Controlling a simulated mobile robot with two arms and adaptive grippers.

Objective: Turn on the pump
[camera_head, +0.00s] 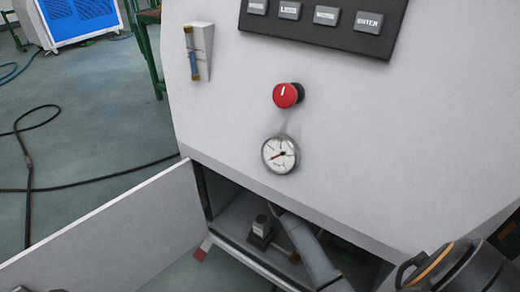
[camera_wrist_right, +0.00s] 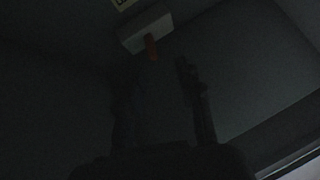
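The machine's white front (camera_head: 350,150) fills the head view, with a red knob (camera_head: 287,95) and a round gauge (camera_head: 280,154) on it. Below them is an open compartment (camera_head: 228,218), with a small grey part on a dark base (camera_head: 261,230) inside. I cannot tell which part is the pump. In the dark right wrist view, a pale box (camera_wrist_right: 146,32) with a short red piece (camera_wrist_right: 151,48), perhaps a switch, is ahead. My right gripper (camera_wrist_right: 157,85) has its fingers apart, short of the red piece, with nothing visible between them. My left gripper is out of view.
The compartment's door (camera_head: 120,238) stands open to the left. A button panel (camera_head: 325,20) and a small tube meter (camera_head: 196,52) are higher up. A black cable (camera_head: 90,182) lies on the floor.

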